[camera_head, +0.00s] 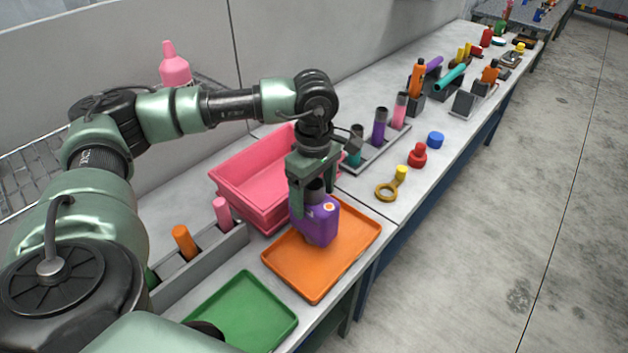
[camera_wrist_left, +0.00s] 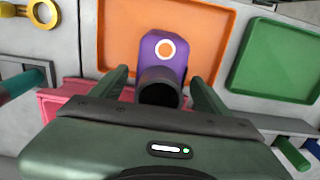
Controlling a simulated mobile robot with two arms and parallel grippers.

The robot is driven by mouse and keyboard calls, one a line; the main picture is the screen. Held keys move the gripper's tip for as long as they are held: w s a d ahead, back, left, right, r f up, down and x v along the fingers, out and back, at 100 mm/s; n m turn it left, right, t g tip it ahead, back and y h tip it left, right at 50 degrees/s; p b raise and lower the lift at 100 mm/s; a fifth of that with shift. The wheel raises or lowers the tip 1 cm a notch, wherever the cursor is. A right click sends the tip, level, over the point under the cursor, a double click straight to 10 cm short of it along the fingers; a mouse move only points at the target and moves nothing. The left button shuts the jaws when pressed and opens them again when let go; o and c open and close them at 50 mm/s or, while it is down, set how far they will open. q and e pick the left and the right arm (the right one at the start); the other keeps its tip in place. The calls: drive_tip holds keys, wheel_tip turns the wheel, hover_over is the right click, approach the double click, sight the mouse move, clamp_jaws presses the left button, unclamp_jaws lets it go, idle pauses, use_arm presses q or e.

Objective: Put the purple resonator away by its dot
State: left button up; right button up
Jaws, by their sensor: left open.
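The purple resonator (camera_head: 322,222) stands on the orange tray (camera_head: 283,277), its dark round neck pointing up. Its body bears an orange dot with a white ring (camera_head: 329,206), also plain in the left wrist view (camera_wrist_left: 165,50). My left gripper (camera_head: 314,198) is open and comes down from above, with one finger on each side of the resonator. In the left wrist view the resonator (camera_wrist_left: 163,73) lies between the two fingers, with gaps at both sides of the neck. My right gripper is not in view.
A green tray (camera_head: 245,312) lies at the front, with a pink bin (camera_head: 262,180) behind the orange tray. A grey rack (camera_head: 205,262) holds an orange and a pink cylinder. Another rack (camera_head: 378,150) holds upright coloured tubes. Several small parts stand farther along the bench.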

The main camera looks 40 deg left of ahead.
use_arm(q)
wheel_tip(320, 180, up, 12)
drive_tip(key=b, duration=0.2)
drive_tip(key=shift+b, duration=0.35)
drive_tip(key=shift+r, duration=0.1)
